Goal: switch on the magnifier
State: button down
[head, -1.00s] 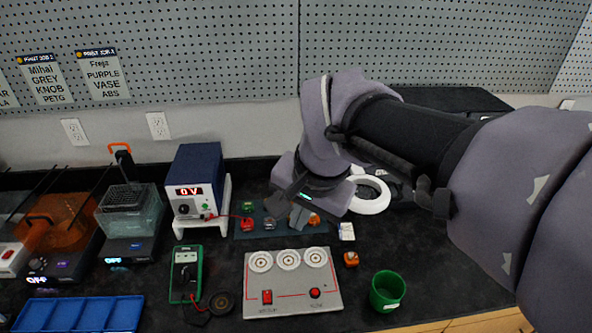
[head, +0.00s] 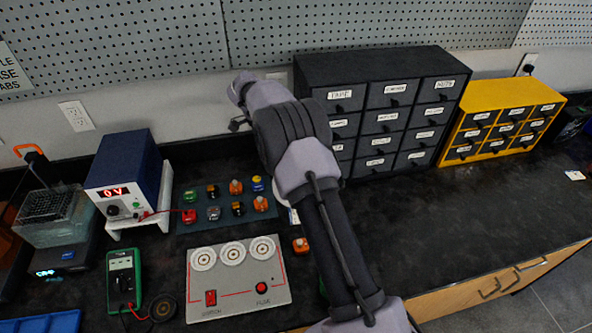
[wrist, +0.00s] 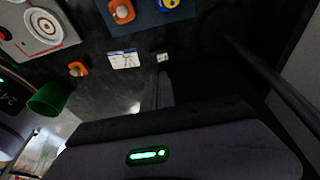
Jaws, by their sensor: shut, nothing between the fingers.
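The magnifier is not clearly in view now; my arm covers the spot behind the panel in the head view where its white ring showed earlier. A dark slanting bar (wrist: 275,85) is at the right of the wrist view; I cannot tell whether it belongs to the magnifier. No switch of it can be made out. My gripper (wrist: 163,78) shows as dim grey fingers in the wrist view, shut and empty. A small pale piece (wrist: 162,57) lies just beyond the fingertips, too small to identify. In the head view the gripper is hidden behind my arm.
A panel with three round dials (head: 238,300), a teal mat (head: 225,223) with several coloured parts and a power supply (head: 125,180) stand left. A green cup (wrist: 48,98) is close to my arm.

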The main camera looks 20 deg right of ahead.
jog(key=shift+s+a+f, duration=0.15)
jog(key=b+x, duration=0.3)
jog(key=x, duration=0.7)
jog(key=shift+b, duration=0.3)
